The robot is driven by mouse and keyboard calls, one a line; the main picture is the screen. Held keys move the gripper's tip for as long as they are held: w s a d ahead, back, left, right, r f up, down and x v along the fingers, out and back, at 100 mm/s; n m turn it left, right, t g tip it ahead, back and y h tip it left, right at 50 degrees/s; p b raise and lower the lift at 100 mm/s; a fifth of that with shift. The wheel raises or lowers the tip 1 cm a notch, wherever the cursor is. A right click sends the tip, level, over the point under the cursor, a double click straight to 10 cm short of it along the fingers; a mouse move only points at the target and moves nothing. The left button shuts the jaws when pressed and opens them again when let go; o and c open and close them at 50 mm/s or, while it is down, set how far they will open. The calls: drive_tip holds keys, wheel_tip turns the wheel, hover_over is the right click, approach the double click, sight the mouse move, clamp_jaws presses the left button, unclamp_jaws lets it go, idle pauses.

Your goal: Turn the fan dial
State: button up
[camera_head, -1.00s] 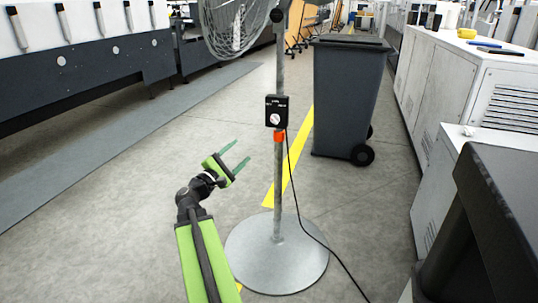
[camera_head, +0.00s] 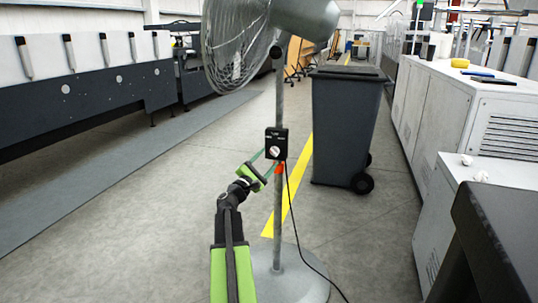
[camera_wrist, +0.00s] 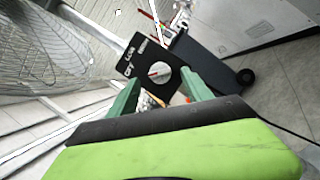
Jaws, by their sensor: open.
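The fan dial (camera_head: 274,151) is a round white knob on a small black control box (camera_head: 276,135) fixed to the fan's pole. In the wrist view the dial (camera_wrist: 159,72) lies ahead, between and beyond my fingertips, with "OFF" and "LOW" printed on the box beside it. My gripper (camera_head: 266,162) is green and open, with its fingers reaching up to the box from the lower left. In the wrist view the two fingers (camera_wrist: 161,88) stand apart with nothing held between them. I cannot tell whether a finger touches the box.
The pedestal fan (camera_head: 236,45) stands on a pole with a round grey base (camera_head: 283,278). A black cord (camera_head: 312,262) runs down to the floor. A dark wheeled bin (camera_head: 345,125) stands behind right. White cabinets (camera_head: 470,110) line the right; open floor (camera_head: 130,215) lies left.

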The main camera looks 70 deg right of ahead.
sight(274, 152)
drive_tip(key=shift+x, duration=1.4)
